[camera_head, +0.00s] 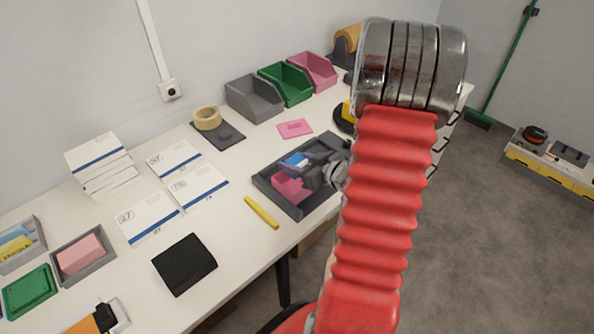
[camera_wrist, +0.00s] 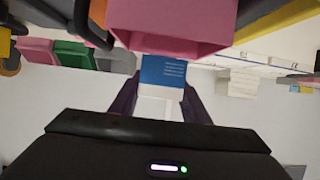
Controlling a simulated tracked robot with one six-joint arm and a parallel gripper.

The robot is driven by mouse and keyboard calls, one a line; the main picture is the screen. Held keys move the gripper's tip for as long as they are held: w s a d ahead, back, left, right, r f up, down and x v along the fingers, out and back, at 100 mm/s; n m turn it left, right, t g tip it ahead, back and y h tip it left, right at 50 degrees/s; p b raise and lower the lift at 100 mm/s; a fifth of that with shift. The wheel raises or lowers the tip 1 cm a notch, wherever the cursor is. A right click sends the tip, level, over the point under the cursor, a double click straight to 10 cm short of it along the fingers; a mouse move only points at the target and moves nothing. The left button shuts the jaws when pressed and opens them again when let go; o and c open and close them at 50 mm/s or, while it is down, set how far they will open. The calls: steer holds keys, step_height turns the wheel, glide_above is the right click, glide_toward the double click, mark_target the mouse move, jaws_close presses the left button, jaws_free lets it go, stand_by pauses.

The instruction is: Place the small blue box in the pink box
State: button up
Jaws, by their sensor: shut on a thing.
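The small blue box (camera_head: 296,160) is blue and white and shows over the dark grey tray (camera_head: 291,208). The wrist view shows the blue box (camera_wrist: 163,71) between the two dark fingers of my gripper (camera_wrist: 161,88), which is shut on it. The pink box (camera_head: 291,187) is at the near side of the tray. In the wrist view the pink box (camera_wrist: 170,22) appears large, just beyond the blue box, with its opening partly visible. My gripper (camera_head: 313,172) is over the tray, partly hidden by my arm. I cannot tell whether the two boxes touch.
Grey (camera_head: 253,98), green (camera_head: 286,83) and pink (camera_head: 313,70) bins stand along the wall. A pink pad (camera_head: 295,128) and a yellow marker (camera_head: 262,212) lie near the tray. White cartons (camera_head: 165,185), a black wallet-like item (camera_head: 184,264) and small trays occupy the left.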

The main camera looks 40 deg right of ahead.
steer(key=shift+f, duration=2.1)
steer(key=shift+f, duration=0.6)
steer(key=o, duration=1)
steer(key=shift+r, duration=0.15)
steer(key=shift+r, duration=0.5)
steer(key=v, duration=1.2)
